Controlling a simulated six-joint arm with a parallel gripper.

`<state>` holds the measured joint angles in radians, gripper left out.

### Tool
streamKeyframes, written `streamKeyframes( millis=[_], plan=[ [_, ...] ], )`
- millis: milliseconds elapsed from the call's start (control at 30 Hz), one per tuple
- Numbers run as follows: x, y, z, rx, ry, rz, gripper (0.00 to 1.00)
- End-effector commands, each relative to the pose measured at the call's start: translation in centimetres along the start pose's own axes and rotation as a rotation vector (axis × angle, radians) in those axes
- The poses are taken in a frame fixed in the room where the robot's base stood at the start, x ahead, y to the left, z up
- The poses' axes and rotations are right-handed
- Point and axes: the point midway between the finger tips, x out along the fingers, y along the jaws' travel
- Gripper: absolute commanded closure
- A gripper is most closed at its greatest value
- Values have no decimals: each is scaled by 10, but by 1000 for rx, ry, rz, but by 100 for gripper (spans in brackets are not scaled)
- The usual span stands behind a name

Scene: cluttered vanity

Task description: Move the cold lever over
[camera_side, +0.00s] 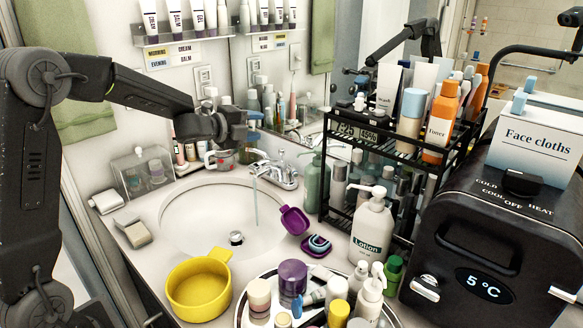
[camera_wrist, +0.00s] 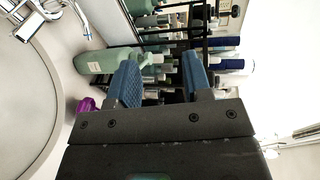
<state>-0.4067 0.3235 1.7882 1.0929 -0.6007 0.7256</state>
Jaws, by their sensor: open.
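The chrome faucet (camera_side: 277,173) stands at the back rim of the sink, with a thin stream of water (camera_side: 256,204) falling from its spout. Its small levers are hard to separate, and I cannot tell which is the cold one. In the wrist view the faucet (camera_wrist: 30,22) is at the upper left, partly cut off by the frame edge. My gripper (camera_side: 240,126) is above the back left of the sink, up and left of the faucet, apart from it. Its blue-padded fingers (camera_wrist: 162,78) are spread and empty in the wrist view.
The sink basin (camera_side: 190,222) is open. A yellow pan (camera_side: 199,288), purple items (camera_side: 294,220) and a bottle tray (camera_side: 240,315) sit in front. A lotion bottle (camera_side: 371,228), black rack (camera_side: 335,215) and black cooler (camera_side: 480,255) crowd the right. A green bottle (camera_wrist: 95,62) stands beyond my fingers.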

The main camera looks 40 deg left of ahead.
Motion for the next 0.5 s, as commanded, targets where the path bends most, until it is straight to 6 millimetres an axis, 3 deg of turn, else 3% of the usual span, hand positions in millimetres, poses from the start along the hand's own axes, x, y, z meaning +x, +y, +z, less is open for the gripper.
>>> streamKeyframes(
  millis=[33,367,500],
  plan=[
    [-3,-13,0,6,-1,-5,55],
    [38,-28,42,-406,-272,18,55],
    [56,-35,57,-662,-418,8,55]
  ],
)
